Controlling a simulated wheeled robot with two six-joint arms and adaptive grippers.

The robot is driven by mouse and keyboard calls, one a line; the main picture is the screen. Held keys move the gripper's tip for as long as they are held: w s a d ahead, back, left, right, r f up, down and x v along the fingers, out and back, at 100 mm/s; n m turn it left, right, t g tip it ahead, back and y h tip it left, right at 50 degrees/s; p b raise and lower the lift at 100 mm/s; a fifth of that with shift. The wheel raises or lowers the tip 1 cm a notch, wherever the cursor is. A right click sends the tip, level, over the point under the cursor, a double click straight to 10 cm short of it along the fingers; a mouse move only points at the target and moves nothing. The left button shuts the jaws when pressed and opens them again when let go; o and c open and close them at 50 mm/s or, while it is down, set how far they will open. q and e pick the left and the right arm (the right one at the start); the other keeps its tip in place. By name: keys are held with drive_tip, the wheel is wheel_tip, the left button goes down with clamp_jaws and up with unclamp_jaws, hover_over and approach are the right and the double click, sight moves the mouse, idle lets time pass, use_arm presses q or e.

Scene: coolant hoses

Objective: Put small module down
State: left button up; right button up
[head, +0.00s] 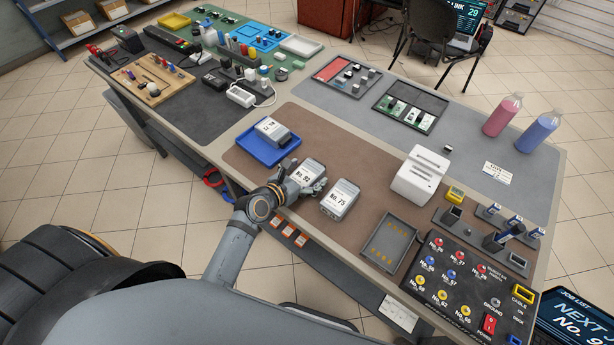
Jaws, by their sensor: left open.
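Three small light grey modules with white labels are on the near part of the bench. One module (272,131) sits in a blue tray (262,153). A second module, labelled No. 92 (307,173), is on the brown mat. A third module, labelled No. 75 (340,198), is on the mat just to its right. My left gripper (301,182) is open at the near left side of the No. 92 module, its fingers partly overlapping it in the picture. I cannot tell whether they touch. My right gripper is not in view.
A dark grey tray (390,243) lies right of the modules. A white device (421,173) stands behind it, and a black panel (455,285) with numbered ports is at the right. Pink (502,115) and blue (537,132) bottles stand at the back right. The brown mat behind No. 75 is clear.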

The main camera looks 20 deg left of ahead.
sight(306, 173)
use_arm(q)
drive_tip(key=shift+s, duration=0.1)
drive_tip(key=shift+c, duration=0.3)
